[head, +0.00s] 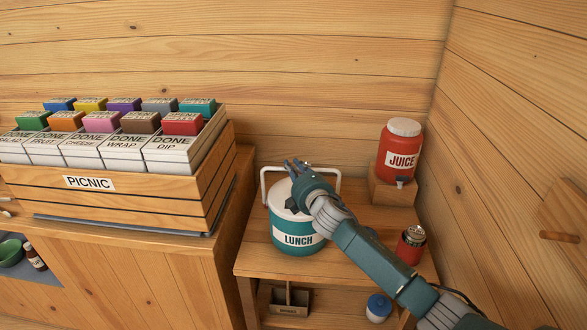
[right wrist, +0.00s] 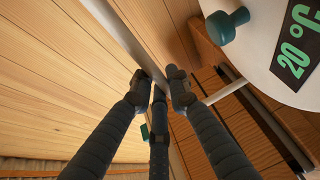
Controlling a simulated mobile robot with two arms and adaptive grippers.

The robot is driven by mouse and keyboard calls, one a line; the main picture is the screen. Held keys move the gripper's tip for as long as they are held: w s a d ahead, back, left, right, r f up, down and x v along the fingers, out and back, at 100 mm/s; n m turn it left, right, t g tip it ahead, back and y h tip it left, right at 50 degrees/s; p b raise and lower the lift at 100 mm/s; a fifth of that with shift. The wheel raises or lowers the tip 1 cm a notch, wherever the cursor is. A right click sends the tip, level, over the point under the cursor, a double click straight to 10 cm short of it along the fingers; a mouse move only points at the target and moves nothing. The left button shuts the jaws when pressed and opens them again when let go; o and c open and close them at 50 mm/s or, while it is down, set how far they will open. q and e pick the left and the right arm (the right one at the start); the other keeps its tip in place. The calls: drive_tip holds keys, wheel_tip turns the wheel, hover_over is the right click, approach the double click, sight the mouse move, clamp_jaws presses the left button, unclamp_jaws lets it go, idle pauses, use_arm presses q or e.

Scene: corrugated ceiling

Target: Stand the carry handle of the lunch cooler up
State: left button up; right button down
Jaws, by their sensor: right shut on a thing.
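The lunch cooler (head: 299,242) is a teal tub with a white lid and a LUNCH label, upright on the wooden stand. Its white carry handle (head: 264,188) rises above the lid on both sides; its exact tilt is hard to judge. My right gripper (head: 292,166) reaches over the lid from the right and is shut on the handle's top bar, hiding the middle of it. In the right wrist view the handle (right wrist: 135,48) passes between the fingers (right wrist: 157,86), with the white lid (right wrist: 268,55) and its teal knob at upper right. My left gripper is not in view.
A red juice jug (head: 399,150) stands on a wooden block behind right. A red can (head: 411,245) is beside my right forearm. A PICNIC crate (head: 130,195) of labelled boxes stands at left. A blue-lidded jar (head: 378,307) is on the shelf below. The wall is close behind.

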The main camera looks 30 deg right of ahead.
drive_tip(key=c, duration=1.8)
unclamp_jaws()
drive_tip(key=shift+s+a+r, duration=0.15)
drive_tip(key=shift+s+a, duration=0.15)
drive_tip(key=shift+s, duration=0.3)
drive_tip(key=shift+o, duration=0.7)
drive_tip(key=shift+w+d+f, duration=0.1)
drive_tip(key=shift+w+f, duration=0.1)
drive_tip(key=shift+w, duration=0.1)
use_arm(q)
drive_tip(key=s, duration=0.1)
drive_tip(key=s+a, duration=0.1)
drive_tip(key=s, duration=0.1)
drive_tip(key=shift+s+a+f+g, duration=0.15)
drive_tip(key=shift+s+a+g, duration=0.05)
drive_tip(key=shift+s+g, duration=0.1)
use_arm(e)
drive_tip(key=s+a+r, duration=0.1)
drive_tip(key=s, duration=1.1)
drive_tip(key=shift+a, duration=0.15)
drive_tip(key=shift+r, duration=0.1)
